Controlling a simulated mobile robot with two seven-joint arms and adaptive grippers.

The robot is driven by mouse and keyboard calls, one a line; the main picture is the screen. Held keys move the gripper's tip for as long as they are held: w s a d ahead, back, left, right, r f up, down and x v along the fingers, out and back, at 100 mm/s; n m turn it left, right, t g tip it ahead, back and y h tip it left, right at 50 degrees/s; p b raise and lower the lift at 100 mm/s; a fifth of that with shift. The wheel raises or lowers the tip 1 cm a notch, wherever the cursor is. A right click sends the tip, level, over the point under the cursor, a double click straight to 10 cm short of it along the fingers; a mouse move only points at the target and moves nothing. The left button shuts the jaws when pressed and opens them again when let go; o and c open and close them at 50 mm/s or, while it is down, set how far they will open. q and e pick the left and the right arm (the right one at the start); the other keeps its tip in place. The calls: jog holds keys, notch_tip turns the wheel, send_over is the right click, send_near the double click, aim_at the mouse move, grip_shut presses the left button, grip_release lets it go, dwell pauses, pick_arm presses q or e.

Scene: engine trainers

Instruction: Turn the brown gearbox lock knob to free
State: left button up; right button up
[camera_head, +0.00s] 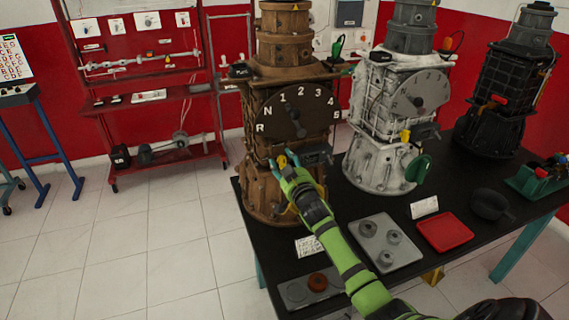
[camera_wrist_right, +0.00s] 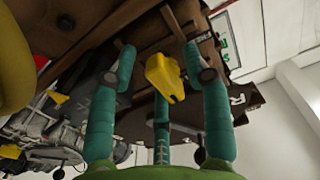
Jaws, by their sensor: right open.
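The brown gearbox (camera_head: 262,187) stands at the left end of the black table, with a dial (camera_head: 297,113) marked R, N and numbers on its front. Its yellow lock knob (camera_head: 282,161) sits below the dial, partly hidden by my right gripper (camera_head: 287,168). In the right wrist view the yellow knob (camera_wrist_right: 165,77) lies between the teal fingertips of the open right gripper (camera_wrist_right: 161,72). The fingers stand around the knob, and I cannot tell whether any finger touches it. The knob's lock marking is too small to read. My left gripper does not show.
A white gearbox (camera_head: 371,168) stands close to the right, and a black gearbox (camera_head: 492,128) farther right. A grey tray (camera_head: 364,228) with metal parts, a red tray (camera_head: 446,231) and a black bowl (camera_head: 489,205) lie on the table (camera_head: 406,205).

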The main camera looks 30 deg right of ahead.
grip_shut()
jog(key=shift+n, duration=0.3)
jog(key=n, duration=0.3)
jog(key=shift+r+n, duration=0.1)
jog(key=shift+n, duration=0.2)
jog(key=n, duration=0.4)
jog(key=shift+r, duration=0.1)
jog(key=n, duration=0.5)
jog(key=shift+r, duration=0.1)
jog(key=n, duration=0.4)
jog(key=shift+a+n, duration=0.15)
jog(key=shift+n, duration=0.25)
grip_release()
